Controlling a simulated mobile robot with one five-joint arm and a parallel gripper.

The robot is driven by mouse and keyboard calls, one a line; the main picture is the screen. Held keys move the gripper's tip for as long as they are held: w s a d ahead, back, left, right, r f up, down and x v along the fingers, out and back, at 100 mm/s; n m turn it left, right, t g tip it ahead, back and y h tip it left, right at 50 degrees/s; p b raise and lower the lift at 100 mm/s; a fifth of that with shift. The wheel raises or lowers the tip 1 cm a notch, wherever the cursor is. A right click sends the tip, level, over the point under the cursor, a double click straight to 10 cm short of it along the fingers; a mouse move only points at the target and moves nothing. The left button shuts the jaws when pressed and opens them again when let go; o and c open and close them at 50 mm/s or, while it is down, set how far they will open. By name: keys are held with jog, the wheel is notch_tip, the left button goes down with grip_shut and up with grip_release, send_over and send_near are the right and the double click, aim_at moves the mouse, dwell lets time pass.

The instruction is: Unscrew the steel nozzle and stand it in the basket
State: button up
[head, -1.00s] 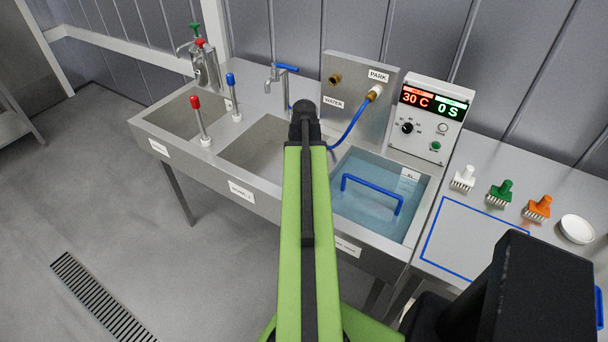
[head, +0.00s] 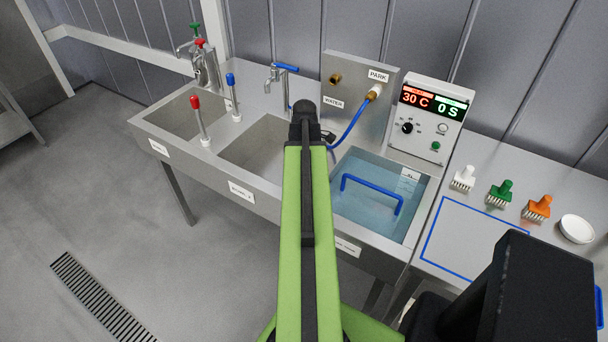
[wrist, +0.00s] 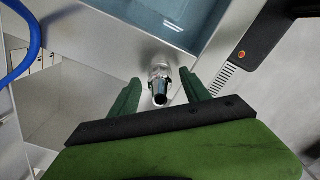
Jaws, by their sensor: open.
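In the wrist view my gripper (wrist: 160,82) is open, with one green finger on each side of the steel nozzle (wrist: 160,73). The nozzle has a shiny, wider far part and a narrower dark end towards me. It appears over the steel strip beside the water tank; I cannot tell whether a finger touches it. In the head view my arm hides the nozzle and most of my gripper. A blue handle (head: 370,191), apparently the basket's, shows in the water tank; the basket's body is not clear.
The water tank (head: 375,215) lies right of the middle basin (head: 262,142). A blue hose (head: 350,128) runs down from the wall panel (head: 350,76) near my arm's end. A control box (head: 430,118) stands behind the tank. Brushes and a white bowl (head: 577,229) are at right.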

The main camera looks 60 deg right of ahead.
jog(key=m, duration=1.4)
jog(key=shift+m, duration=0.3)
jog(key=m, duration=0.5)
grip_shut()
jog(key=n, duration=0.9)
jog(key=shift+n, duration=1.2)
